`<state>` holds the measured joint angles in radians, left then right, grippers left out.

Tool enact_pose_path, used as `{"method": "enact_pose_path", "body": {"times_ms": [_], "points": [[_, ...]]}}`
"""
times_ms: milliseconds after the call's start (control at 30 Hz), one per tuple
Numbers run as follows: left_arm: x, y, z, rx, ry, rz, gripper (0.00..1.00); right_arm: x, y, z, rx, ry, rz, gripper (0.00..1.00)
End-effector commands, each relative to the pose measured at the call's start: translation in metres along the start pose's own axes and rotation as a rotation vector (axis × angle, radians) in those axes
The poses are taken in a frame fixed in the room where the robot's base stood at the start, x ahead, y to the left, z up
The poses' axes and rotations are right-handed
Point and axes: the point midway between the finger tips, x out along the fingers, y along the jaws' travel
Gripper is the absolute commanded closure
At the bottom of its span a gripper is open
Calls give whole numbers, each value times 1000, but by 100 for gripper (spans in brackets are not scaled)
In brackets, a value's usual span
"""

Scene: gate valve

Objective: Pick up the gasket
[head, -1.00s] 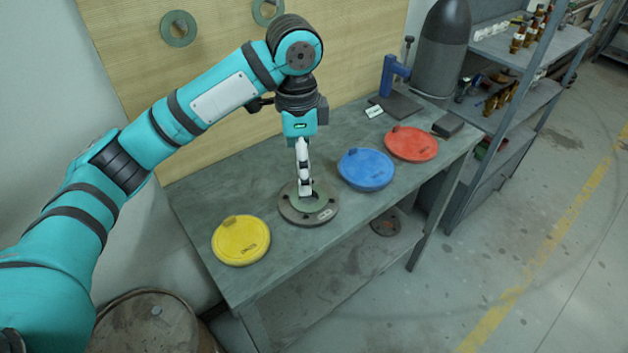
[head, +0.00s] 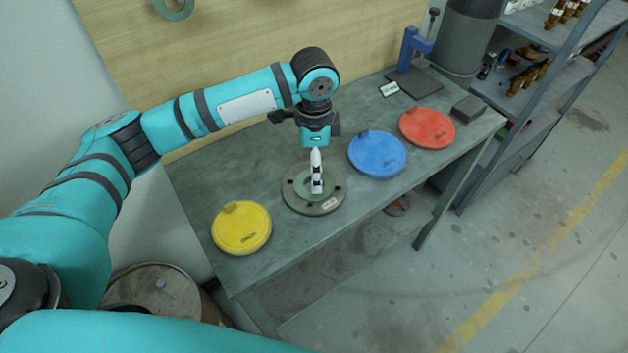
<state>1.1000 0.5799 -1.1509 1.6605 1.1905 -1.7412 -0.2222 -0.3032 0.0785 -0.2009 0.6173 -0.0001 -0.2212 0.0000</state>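A flat green ring, the gasket (head: 302,183), lies on top of a round grey metal flange (head: 297,202) at the middle of the workbench. A white tag sits on the flange's front right rim. My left gripper (head: 317,187) points straight down, with its fingertips over the ring's middle and right part. The fingers are seen nearly edge-on and overlap, so I cannot tell whether they are open or touch the gasket. My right gripper is not in view.
On the workbench (head: 215,180) are a yellow disc (head: 241,228) to the left, a blue disc (head: 377,154) and a red disc (head: 427,127) to the right. A blue stand (head: 409,50) is behind. Another green ring (head: 174,7) is on the wooden board. Shelves stand at right.

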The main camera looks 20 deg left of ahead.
Motion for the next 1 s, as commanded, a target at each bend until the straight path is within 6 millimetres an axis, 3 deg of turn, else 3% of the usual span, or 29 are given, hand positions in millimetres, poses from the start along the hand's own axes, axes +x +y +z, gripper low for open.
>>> {"method": "enact_pose_path", "body": {"times_ms": [33,167,500,1000], "points": [[2,0,0,0,-1,1,0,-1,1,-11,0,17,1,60],[12,0,1,-2,-2,3,0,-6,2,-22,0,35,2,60],[54,-1,1,0,-1,1,0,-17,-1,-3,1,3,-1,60],[55,-1,1,0,-1,0,0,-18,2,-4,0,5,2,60]]}}
